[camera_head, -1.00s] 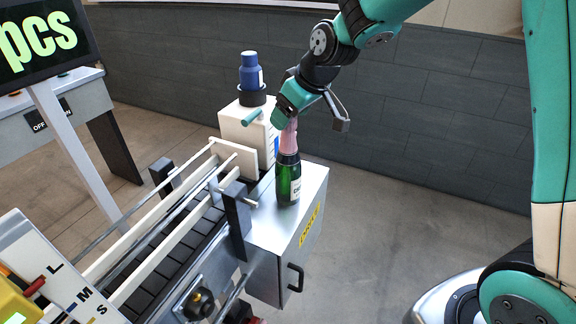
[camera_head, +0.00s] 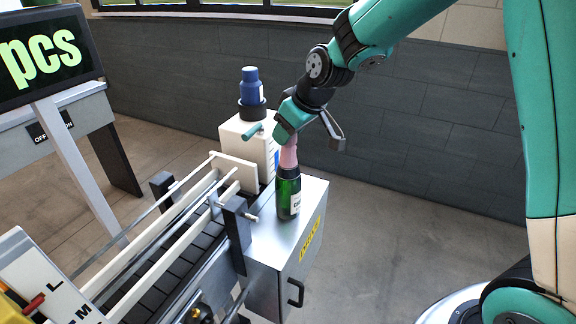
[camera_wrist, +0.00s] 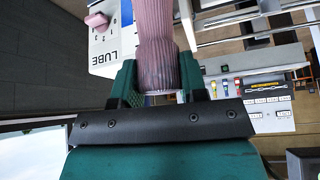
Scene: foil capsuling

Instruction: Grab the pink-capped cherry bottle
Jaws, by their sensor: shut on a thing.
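The pink-capped cherry bottle (camera_head: 288,195) is dark green with a pink foil cap (camera_head: 289,155) over its neck and a pale label. It stands upright on the metal cabinet top at the end of the conveyor. My gripper (camera_head: 289,138) is at the top of the bottle, shut on the pink cap. In the wrist view the ribbed pink cap (camera_wrist: 157,60) sits between my green fingers, which touch it on both sides. The green body of the bottle is not clear in the wrist view.
A white box (camera_head: 240,133) with a blue bottle (camera_head: 251,85) on top stands just behind the bottle. Conveyor rails and a dark post (camera_head: 236,225) are close on the left. The floor right of the metal cabinet (camera_head: 275,265) is clear.

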